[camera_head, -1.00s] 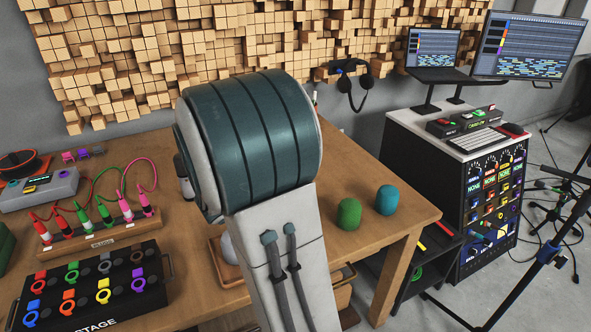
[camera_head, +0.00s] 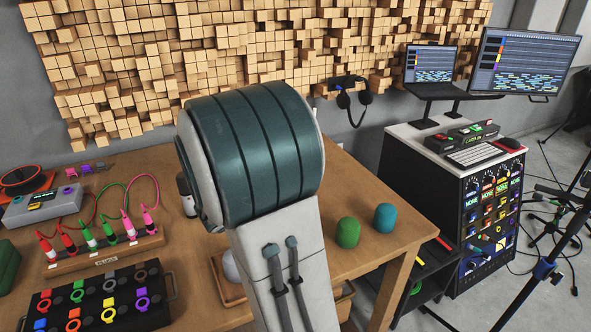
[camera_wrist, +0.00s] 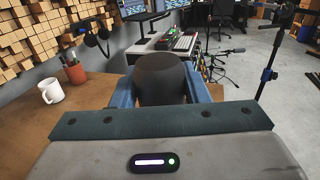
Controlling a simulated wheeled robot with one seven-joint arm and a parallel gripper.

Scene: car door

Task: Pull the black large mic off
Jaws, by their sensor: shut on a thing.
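A black rounded mic cover (camera_wrist: 162,78), dome-shaped and dark, fills the middle of the wrist view. My gripper (camera_wrist: 161,90) has its blue fingers on either side of it and is shut on it. What lies below the cover is hidden by my gripper's palm. In the head view my own arm blocks the gripper and the black cover. A green cover (camera_head: 347,232) and a teal cover (camera_head: 385,218) stand upright on the wooden table (camera_head: 385,258), right of my arm.
A plug rack (camera_head: 105,250) and a black stage box (camera_head: 95,303) lie at the table's left. A white mug (camera_wrist: 51,91) and a pen cup (camera_wrist: 75,73) stand on the wood in the wrist view. A mixer cabinet (camera_head: 455,185) and tripod stands are at the right.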

